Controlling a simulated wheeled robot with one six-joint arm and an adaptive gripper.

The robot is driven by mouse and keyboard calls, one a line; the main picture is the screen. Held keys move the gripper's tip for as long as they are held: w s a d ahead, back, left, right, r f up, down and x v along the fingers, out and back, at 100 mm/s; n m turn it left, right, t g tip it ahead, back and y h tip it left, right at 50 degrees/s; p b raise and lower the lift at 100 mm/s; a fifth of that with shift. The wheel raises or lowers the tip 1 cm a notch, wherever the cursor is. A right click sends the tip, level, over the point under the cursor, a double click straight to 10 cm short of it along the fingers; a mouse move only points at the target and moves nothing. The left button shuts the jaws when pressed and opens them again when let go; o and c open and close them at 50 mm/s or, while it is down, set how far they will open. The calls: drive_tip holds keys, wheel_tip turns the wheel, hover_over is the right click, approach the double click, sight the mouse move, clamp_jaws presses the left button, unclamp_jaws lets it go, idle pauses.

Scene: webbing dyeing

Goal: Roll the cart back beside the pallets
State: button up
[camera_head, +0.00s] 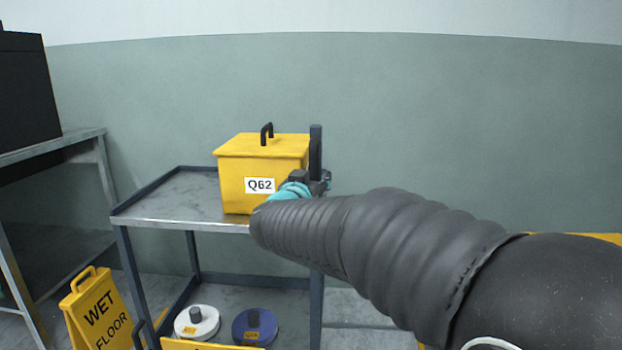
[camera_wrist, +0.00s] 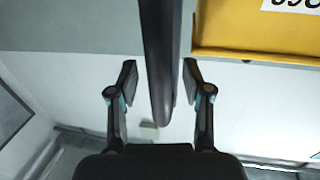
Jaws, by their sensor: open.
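The cart (camera_head: 170,198) is a grey metal frame with two shelves, standing in front of the wall. Its upright dark handle (camera_head: 316,142) rises at the right end of the top shelf. My gripper (camera_head: 318,183) is at that handle, and my arm hides part of the cart's right side. In the wrist view the dark handle bar (camera_wrist: 160,50) runs between the two spread fingers of my gripper (camera_wrist: 158,75), with a gap on each side. No pallets can be made out.
A yellow lidded box marked Q62 (camera_head: 235,180) stands on the top shelf. A white reel (camera_head: 197,322) and a blue reel (camera_head: 254,327) lie on the lower shelf. A yellow wet-floor sign (camera_head: 97,310) stands left of the cart, near a metal table (camera_head: 85,140).

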drive_tip(key=shift+w+d, duration=0.1)
drive_tip(key=shift+w, duration=0.2)
clamp_jaws()
